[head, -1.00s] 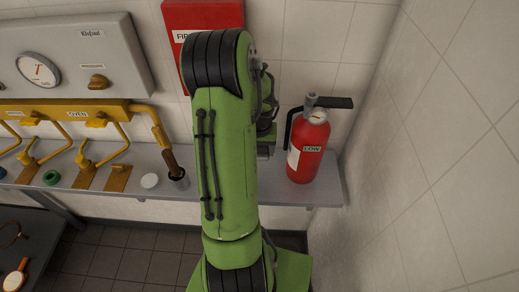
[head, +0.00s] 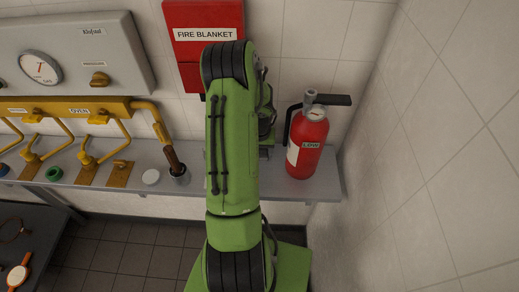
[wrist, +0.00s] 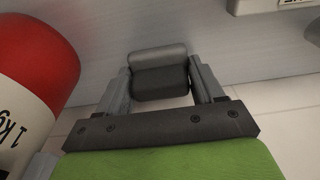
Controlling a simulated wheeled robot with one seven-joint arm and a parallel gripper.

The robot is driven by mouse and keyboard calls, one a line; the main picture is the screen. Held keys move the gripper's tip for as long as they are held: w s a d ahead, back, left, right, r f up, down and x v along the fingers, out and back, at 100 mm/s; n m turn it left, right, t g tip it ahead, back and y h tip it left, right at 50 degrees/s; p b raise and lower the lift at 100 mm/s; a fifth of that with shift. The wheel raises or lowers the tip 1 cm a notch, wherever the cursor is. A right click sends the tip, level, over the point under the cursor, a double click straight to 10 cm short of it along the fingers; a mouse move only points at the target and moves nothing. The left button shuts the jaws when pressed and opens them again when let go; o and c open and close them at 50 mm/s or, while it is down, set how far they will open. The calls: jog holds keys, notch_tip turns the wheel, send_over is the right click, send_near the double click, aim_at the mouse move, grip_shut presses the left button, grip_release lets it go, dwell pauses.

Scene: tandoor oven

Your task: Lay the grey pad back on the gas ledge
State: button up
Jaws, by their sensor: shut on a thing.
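The grey pad (wrist: 158,56) is between the two fingers of my gripper (wrist: 160,74) in the wrist view, with a lighter face and a darker face showing. My gripper is shut on it. The gas ledge (head: 318,190) runs along the wall in the head view, below the yellow pipework. In the wrist view a grey surface that looks like the ledge (wrist: 245,62) lies behind the pad. I cannot tell whether the pad touches it. In the head view my arm hides the pad and most of my gripper.
A red fire extinguisher (head: 307,145) stands on the ledge's right end, close to my gripper; it also shows in the wrist view (wrist: 45,45). A red fire blanket box (head: 203,28) hangs behind.

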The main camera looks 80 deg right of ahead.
jog(key=o, duration=1.2)
jog(key=shift+f, duration=0.15)
jog(key=shift+c, duration=0.2)
notch_tip(320, 180, up, 12)
jog(key=a, duration=0.1)
jog(key=shift+s+a+r, duration=0.2)
